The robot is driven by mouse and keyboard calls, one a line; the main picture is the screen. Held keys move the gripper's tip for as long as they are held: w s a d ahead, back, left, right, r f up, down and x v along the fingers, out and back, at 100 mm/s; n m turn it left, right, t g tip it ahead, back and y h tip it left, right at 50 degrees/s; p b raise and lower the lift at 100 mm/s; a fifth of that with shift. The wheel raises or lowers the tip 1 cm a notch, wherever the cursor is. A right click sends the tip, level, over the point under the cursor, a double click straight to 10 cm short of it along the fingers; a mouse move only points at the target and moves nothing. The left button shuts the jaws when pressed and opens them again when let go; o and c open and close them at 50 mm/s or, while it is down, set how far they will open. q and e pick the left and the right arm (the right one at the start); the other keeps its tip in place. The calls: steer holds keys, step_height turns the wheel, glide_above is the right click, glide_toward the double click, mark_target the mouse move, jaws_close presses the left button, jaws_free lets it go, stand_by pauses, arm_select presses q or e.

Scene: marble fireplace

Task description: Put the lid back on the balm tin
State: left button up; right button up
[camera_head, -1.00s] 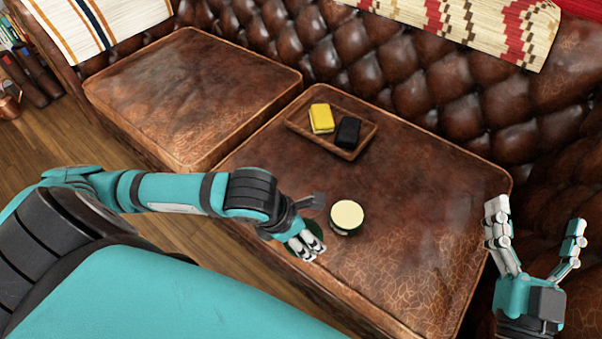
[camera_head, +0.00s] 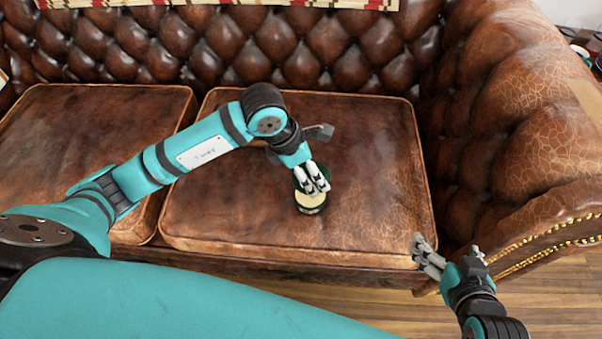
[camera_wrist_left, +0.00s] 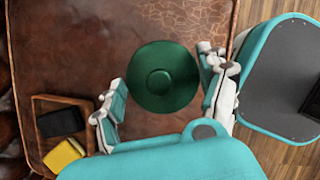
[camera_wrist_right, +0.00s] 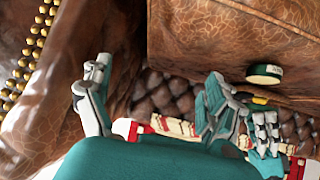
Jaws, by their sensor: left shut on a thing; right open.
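The balm tin (camera_head: 311,201), dark green with a pale cream top, stands open on the right seat cushion. Its side shows in the right wrist view (camera_wrist_right: 264,74). My left gripper (camera_head: 315,184) is shut on the lid, a green disc with a small round knob (camera_wrist_left: 162,78). The fingers are over the far part of the tin and hide part of it and most of the lid in the head view. In the left wrist view the lid hides the tin. My right gripper (camera_head: 427,252) is open and empty by the cushion's front right corner.
A brown tray (camera_wrist_left: 42,103) with a black item (camera_wrist_left: 60,122) and a yellow item (camera_wrist_left: 63,154) lies on the cushion. The sofa's rolled arm (camera_head: 540,130) rises at the right. The cushion (camera_head: 375,185) right of the tin is clear.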

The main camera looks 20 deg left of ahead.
arm_select(q)
steer(key=shift+f, duration=0.25)
steer(key=shift+f+b, duration=0.75)
steer(key=shift+f, duration=0.05)
steer(key=shift+f+b, duration=0.3)
steer(key=shift+f, duration=0.1)
steer(key=shift+f+b, duration=0.35)
steer(key=shift+f, duration=0.2)
steer(key=shift+f+b, duration=0.75)
steer(key=shift+f, duration=0.45)
arm_select(e)
steer(key=w+a+r+t+y, duration=0.1)
steer(key=r+t+y, duration=0.1)
steer(key=r+t, duration=0.4)
steer(key=w+a+r+t+y, duration=0.2)
steer(key=r+t, duration=0.4)
steer(key=r, duration=0.6)
steer(key=shift+w+a+r+n+t, duration=0.15)
steer(key=shift+a+r+n+t, duration=0.15)
arm_select(q)
steer(key=shift+b, duration=0.35)
arm_select(e)
steer(key=shift+s+r+t, duration=0.2)
steer(key=shift+r+t, duration=0.1)
steer(key=shift+r, duration=0.05)
arm_select(q)
steer(key=shift+f, duration=0.1)
arm_select(e)
steer(key=shift+s+r+t, duration=0.3)
steer(key=shift+r, duration=0.15)
